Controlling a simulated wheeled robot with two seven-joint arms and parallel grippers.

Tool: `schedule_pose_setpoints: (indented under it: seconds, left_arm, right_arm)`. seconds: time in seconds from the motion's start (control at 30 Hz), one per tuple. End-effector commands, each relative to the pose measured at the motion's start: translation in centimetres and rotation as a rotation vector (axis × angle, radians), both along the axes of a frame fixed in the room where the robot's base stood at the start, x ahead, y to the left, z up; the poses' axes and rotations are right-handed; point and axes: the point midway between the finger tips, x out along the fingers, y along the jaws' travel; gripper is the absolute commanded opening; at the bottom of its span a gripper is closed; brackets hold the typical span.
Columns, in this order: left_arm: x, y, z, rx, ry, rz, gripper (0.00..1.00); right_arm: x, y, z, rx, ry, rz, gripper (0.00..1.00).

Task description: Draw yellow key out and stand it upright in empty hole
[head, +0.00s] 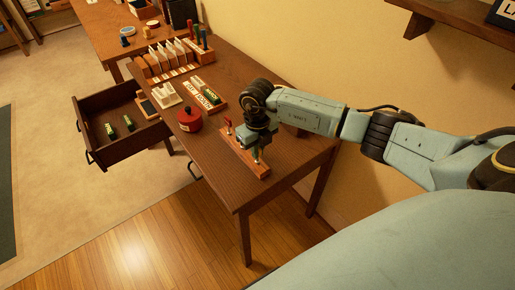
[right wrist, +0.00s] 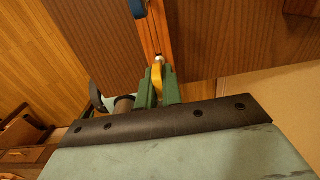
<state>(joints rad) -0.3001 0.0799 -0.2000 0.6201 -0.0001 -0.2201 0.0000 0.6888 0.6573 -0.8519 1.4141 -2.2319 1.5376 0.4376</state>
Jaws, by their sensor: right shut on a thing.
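The wooden key block (head: 236,150) lies near the right end of the desk; it also shows in the right wrist view as an orange strip (right wrist: 152,40). A red key (head: 228,122) stands upright at its far end. My right gripper (head: 256,152) is at the block's near part and hides much of it. In the right wrist view its green fingers (right wrist: 158,92) are shut on the yellow key (right wrist: 157,76), close to the block. I cannot tell whether the key is still in a hole. A blue thing (right wrist: 138,8) shows farther along the block. The empty hole cannot be made out. My left gripper is out of view.
A red round container (head: 190,119) stands left of the block. Beyond are a labelled tray (head: 208,101) and a wooden card rack (head: 155,72). An open drawer (head: 95,150) juts out at left. The desk's near right end (head: 285,165) is bare.

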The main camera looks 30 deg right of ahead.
Motion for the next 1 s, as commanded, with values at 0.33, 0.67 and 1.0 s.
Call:
schedule_pose_setpoints:
  seconds: [0.33,0.67,1.0]
  left_arm:
    - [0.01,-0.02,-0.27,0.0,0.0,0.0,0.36]
    - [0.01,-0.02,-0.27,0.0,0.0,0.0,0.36]
    - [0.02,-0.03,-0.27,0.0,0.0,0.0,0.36]
  right_arm:
    - [0.0,-0.02,-0.35,0.0,0.0,0.0,0.27]
    - [-0.02,-0.01,-0.36,0.0,0.001,0.0,0.45]
    - [-0.02,0.0,-0.37,0.0,0.001,0.0,0.55]
